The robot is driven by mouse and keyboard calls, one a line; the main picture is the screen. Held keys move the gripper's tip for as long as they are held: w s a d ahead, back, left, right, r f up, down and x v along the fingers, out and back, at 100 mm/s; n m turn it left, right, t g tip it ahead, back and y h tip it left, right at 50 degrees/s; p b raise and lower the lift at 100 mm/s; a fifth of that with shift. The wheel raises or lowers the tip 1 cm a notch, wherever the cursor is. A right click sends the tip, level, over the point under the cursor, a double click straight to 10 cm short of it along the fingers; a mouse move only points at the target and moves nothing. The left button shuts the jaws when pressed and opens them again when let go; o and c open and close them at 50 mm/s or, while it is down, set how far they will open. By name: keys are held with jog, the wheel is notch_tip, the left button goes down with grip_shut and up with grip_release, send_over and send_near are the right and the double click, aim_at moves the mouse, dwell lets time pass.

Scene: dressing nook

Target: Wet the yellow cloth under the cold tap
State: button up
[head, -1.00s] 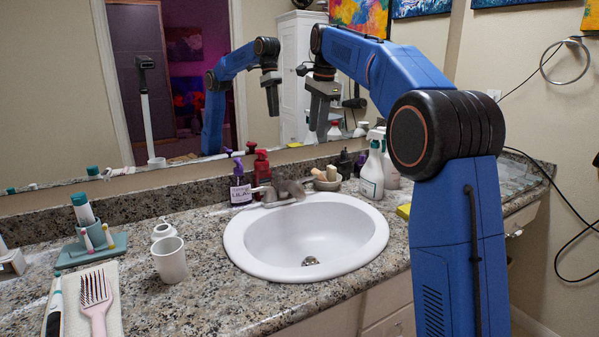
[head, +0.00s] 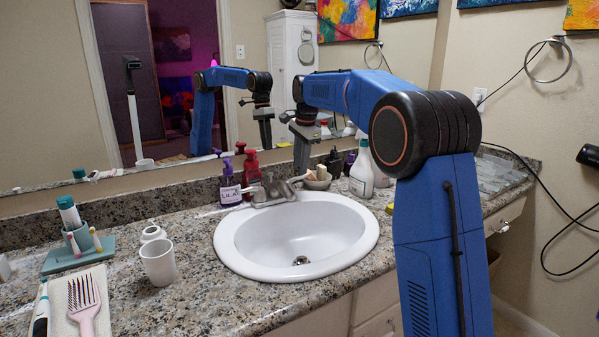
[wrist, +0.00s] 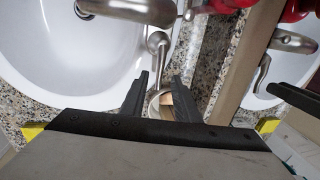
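The yellow cloth (head: 390,208) shows as a small patch on the counter right of the basin, mostly hidden behind my arm. In the wrist view a yellow edge (wrist: 32,131) shows beside the basin, partly covered by my gripper's body. The metal tap (head: 270,192) stands at the basin's back rim. Its spout (wrist: 135,8) and one lever handle (wrist: 158,48) show in the wrist view. My gripper (head: 301,168) points down near the tap's right handle. Its fingers (wrist: 160,75) are apart and empty, with the lever just ahead of the tips.
The white basin (head: 232,240) is empty. Purple (head: 230,190) and red (head: 252,168) pump bottles, a small bowl (head: 319,183) and a spray bottle (head: 361,170) crowd the back. A mirror (head: 60,100) rises behind. A white cup (head: 158,262) stands left.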

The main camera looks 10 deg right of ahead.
aim_at(300, 178)
jog(key=shift+w+a+f, duration=0.1)
jog(key=shift+w+f, duration=0.05)
jog(key=shift+f, duration=0.7)
jog(key=shift+w+f, duration=0.15)
jog(key=shift+f, duration=0.65)
jog(key=shift+c, duration=0.6)
grip_shut()
jog(key=shift+s+m+h, duration=0.15)
jog(key=shift+s+m, duration=0.2)
jog(key=shift+m, duration=0.45)
jog(key=shift+s+m+h, duration=0.15)
jog(key=shift+s+m, duration=0.15)
jog(key=shift+m, duration=0.5)
jog(key=shift+o, duration=0.6)
grip_release()
jog(key=shift+r, duration=0.15)
